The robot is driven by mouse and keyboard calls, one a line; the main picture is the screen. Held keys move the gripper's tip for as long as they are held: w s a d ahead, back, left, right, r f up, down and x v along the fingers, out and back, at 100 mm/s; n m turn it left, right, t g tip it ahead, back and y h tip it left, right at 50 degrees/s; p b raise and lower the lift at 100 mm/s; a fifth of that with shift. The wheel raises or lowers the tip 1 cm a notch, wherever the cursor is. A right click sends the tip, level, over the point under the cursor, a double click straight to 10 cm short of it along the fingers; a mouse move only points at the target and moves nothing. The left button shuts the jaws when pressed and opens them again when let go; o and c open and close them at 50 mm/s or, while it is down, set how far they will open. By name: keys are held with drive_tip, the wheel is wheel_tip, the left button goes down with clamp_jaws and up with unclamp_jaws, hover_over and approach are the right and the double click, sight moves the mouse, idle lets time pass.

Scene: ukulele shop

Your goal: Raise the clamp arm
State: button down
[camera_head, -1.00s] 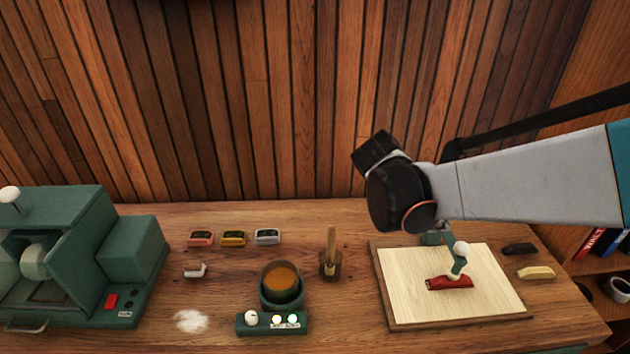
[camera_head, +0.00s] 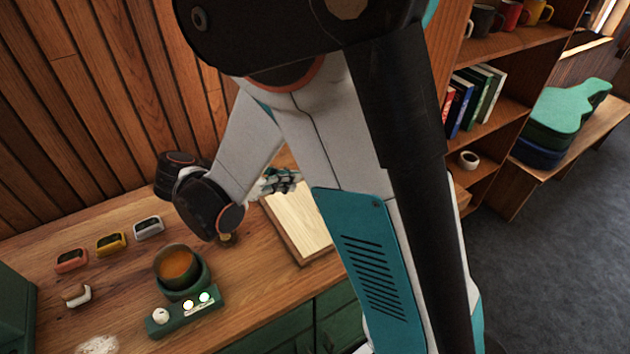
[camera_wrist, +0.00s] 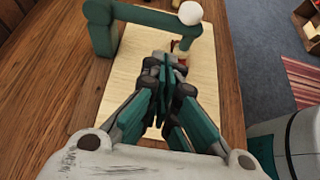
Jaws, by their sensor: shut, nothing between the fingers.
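The green clamp (camera_wrist: 103,38) stands on the pale board (camera_wrist: 120,90) in the wrist view. Its arm reaches to the right from the upright and bears a white ball knob (camera_wrist: 190,13). A small piece of red (camera_wrist: 180,46) shows under the arm's end, mostly hidden. My gripper (camera_wrist: 168,64) is shut and empty, with its fingertips just in front of the knob end in the picture; I cannot tell if they touch. In the head view my gripper (camera_head: 280,183) is over the board (camera_head: 296,225), and my arm hides the clamp.
A glue pot (camera_head: 178,266) in a green warmer with lit buttons stands left of the board. Three small boxed devices (camera_head: 110,243) lie behind it. A bookshelf (camera_head: 500,125) stands at the right, with a green ukulele case (camera_head: 568,105) beyond. Grey floor is open on the right.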

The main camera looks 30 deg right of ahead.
drive_tip(key=b+x, duration=0.3)
drive_tip(key=x, duration=0.7)
drive_tip(key=shift+d, duration=0.1)
